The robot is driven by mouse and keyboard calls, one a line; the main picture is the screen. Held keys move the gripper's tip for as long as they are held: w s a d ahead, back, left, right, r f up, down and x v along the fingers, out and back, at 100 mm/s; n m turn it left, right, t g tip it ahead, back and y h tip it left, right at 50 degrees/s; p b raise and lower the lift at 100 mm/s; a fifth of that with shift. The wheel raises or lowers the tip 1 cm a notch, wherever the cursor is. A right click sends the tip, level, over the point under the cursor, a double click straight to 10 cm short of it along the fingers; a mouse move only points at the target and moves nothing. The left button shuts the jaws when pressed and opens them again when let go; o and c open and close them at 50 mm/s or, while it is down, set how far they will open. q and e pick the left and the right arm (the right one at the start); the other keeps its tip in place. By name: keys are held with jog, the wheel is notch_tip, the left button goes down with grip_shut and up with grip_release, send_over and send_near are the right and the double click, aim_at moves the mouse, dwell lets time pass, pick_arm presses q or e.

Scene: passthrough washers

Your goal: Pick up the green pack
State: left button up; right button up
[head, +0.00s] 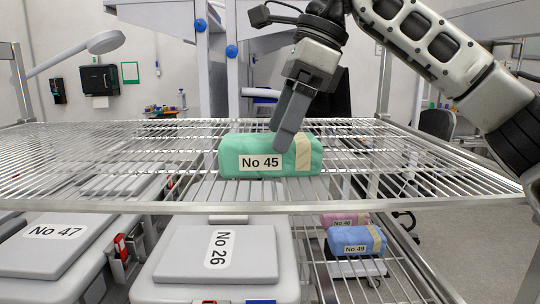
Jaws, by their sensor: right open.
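The green pack (236,153), labelled No 45 with a beige tape strip near its right end, lies on the upper wire shelf near the front edge. My right gripper (284,146) comes down from above, its fingers in front of or over the right half of the pack. It is open, and one finger hides part of the pack's top. I cannot tell whether the fingers touch the pack. My left gripper is not in view.
The upper wire shelf (105,185) is otherwise bare. Below it are grey lidded boxes No 47 (30,258) and No 26 (180,262), a blue pack No 49 (345,236) and a pink pack (330,219). A shelf post stands at the right.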

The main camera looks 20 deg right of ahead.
aim_at(273, 137)
jog(key=x, duration=0.4)
jog(key=shift+w, duration=0.2)
jog(key=c, duration=1.2)
jog(key=shift+c, duration=0.2)
jog(key=shift+r, duration=0.2)
